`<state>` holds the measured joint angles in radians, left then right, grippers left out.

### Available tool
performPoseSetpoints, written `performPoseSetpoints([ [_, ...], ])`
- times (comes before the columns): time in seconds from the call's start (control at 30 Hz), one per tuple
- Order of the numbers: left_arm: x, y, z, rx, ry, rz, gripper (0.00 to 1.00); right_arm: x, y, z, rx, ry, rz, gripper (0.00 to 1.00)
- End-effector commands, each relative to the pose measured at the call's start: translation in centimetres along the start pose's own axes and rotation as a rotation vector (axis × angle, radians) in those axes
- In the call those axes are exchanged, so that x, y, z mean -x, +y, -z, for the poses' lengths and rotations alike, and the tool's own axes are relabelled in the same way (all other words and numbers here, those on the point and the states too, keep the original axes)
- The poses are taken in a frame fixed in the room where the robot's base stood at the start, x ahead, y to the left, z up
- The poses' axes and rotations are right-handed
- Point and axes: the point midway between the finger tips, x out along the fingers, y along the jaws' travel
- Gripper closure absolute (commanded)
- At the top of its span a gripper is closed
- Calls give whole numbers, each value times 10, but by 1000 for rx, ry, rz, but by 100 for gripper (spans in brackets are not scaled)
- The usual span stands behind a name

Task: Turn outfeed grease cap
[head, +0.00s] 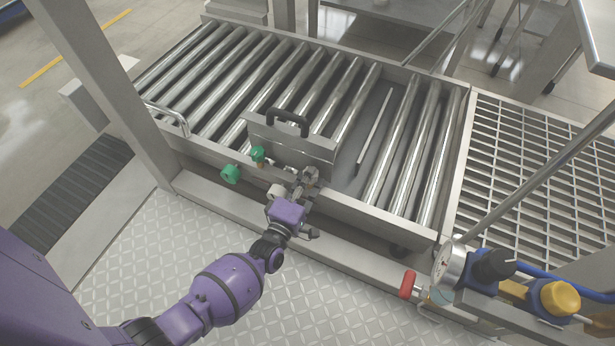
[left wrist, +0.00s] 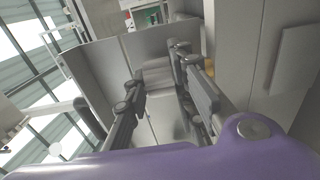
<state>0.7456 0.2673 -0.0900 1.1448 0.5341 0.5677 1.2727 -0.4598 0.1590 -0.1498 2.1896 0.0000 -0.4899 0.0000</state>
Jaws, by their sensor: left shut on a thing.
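My left gripper (head: 305,181) reaches the front side of the roller conveyor, just below the grey box with a black handle. Its fingers are closed around a small grey cap, which I take to be the outfeed grease cap; the fingers hide much of it in the head view. In the left wrist view, the left gripper (left wrist: 160,70) has a finger on each side of the grey cap (left wrist: 157,74). How far the cap is turned cannot be told. My right gripper is in neither view.
Two green knobs (head: 231,174) and a pale round fitting (head: 275,191) sit left of the gripper. The grey box (head: 290,145) stands over the rollers (head: 400,140). Tread-plate floor (head: 330,290) is clear.

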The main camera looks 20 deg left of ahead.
Motion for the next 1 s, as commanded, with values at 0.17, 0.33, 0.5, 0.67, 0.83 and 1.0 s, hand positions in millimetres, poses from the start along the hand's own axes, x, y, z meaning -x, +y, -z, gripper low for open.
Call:
performPoseSetpoints([
  [0.17, 0, 1, 0, -1, 14, -2, 100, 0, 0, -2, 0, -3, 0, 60],
  [0.33, 0, 1, 0, 0, 13, -2, 100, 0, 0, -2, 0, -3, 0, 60],
  [0.5, 0, 0, 0, 0, 12, -1, 58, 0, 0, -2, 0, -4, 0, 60],
  [0.67, 0, 0, 0, 0, 12, -1, 58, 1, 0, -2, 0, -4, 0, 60],
  [0.83, 3, 0, 0, 0, 12, 0, 58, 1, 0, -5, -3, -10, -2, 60],
  [1.0, 24, -1, 0, 0, 12, 1, 58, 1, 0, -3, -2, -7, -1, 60],
])
